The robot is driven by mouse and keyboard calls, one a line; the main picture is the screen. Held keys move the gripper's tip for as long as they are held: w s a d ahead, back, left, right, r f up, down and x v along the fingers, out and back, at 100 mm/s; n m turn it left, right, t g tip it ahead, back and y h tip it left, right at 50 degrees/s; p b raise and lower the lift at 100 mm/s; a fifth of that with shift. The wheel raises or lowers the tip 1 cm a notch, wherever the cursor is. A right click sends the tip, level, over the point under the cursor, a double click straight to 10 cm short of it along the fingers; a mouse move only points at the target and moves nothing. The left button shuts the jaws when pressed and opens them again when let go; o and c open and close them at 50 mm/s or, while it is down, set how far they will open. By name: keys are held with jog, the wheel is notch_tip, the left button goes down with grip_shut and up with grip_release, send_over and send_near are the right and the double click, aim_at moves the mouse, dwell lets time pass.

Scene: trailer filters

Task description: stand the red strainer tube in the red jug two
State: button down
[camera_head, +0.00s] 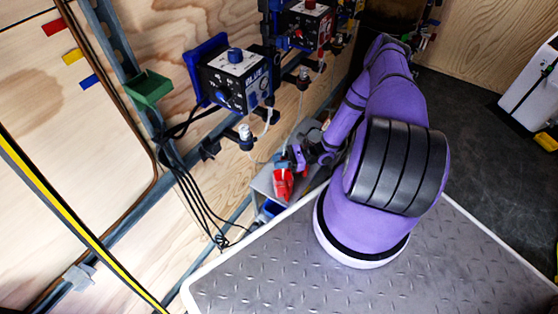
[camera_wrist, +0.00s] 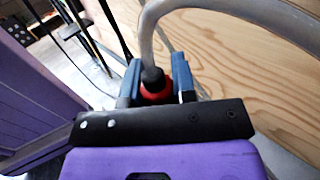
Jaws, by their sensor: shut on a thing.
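My gripper (camera_wrist: 157,84) is shut on the red strainer tube (camera_wrist: 156,97). The tube's dark collar and clear hose rise above the blue fingertips in the wrist view. In the head view my gripper (camera_head: 288,161) is beside the plywood wall, over a grey holder. A red body (camera_head: 283,186) with a pale mark shows just below the fingers; I cannot tell how much of it is tube and how much is jug. The tube's lower end is hidden in the wrist view. I cannot make out red jug two separately.
The grey holder (camera_head: 262,187) has a blue item (camera_head: 271,208) low in it. A pump box marked BLUE (camera_head: 236,78) and a red pump box (camera_head: 309,26) hang on the wall. Black cables (camera_head: 190,190) hang left of the holder. A green bracket (camera_head: 148,87) juts out.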

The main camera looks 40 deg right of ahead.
jog(key=c, duration=0.8)
grip_release()
jog(key=shift+c, duration=0.2)
jog(key=v, duration=1)
jog(key=shift+s+d, duration=0.2)
jog(key=shift+d, duration=0.15)
jog(key=shift+r, duration=0.1)
